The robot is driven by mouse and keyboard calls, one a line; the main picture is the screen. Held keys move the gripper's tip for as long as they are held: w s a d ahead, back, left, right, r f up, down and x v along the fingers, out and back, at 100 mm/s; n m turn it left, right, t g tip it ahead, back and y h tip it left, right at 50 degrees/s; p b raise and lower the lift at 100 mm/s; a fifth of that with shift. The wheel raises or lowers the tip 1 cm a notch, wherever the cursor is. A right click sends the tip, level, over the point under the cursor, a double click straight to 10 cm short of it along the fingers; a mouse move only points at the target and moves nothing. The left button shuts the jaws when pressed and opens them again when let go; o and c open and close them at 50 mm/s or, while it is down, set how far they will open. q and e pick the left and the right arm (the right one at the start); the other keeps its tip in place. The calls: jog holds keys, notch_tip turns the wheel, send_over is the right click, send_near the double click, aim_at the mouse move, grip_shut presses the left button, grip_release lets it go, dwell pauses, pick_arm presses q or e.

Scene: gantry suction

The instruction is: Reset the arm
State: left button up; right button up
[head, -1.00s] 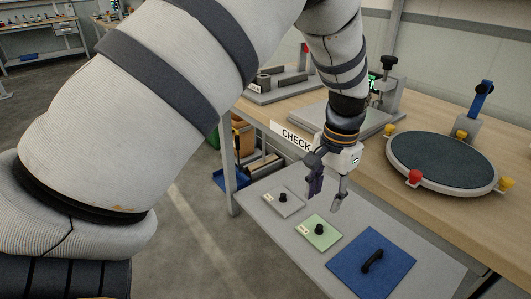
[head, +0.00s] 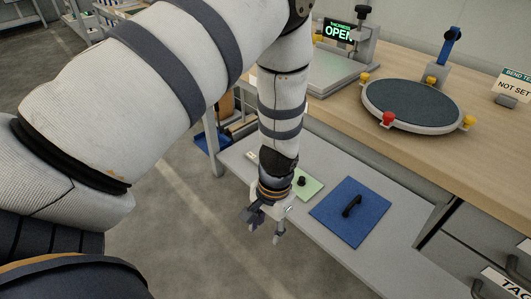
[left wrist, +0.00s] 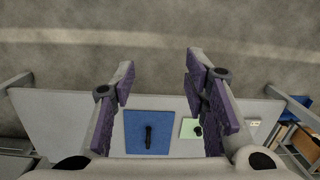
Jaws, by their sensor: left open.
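My left arm comes in from the left of the head view and bends down toward the lower shelf. My left gripper (head: 264,226) is open and empty, pointing down near the front edge of the grey shelf (head: 298,230). In the left wrist view its purple-padded fingers (left wrist: 160,100) stand wide apart with nothing between the tips but the floor. My right gripper is not in view.
On the shelf lie a blue square plate (head: 337,222) with a black handle and a green plate (head: 309,184) with a black knob. Above is a wooden bench (head: 380,135) with a round dark turntable (head: 412,103) and an "OPEN" display (head: 338,31). Floor in front is clear.

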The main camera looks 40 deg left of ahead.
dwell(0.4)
pick_arm(q)
jog(key=s+d+f, duration=0.1)
jog(key=s+f, duration=0.1)
jog(key=s, duration=0.9)
jog(key=s+d+f, duration=0.2)
jog(key=s+f, duration=0.1)
jog(key=s, duration=0.9)
jog(key=shift+s+d+f+n+g, duration=0.2)
jog(key=shift+n+g, duration=0.1)
jog(key=shift+g, duration=0.1)
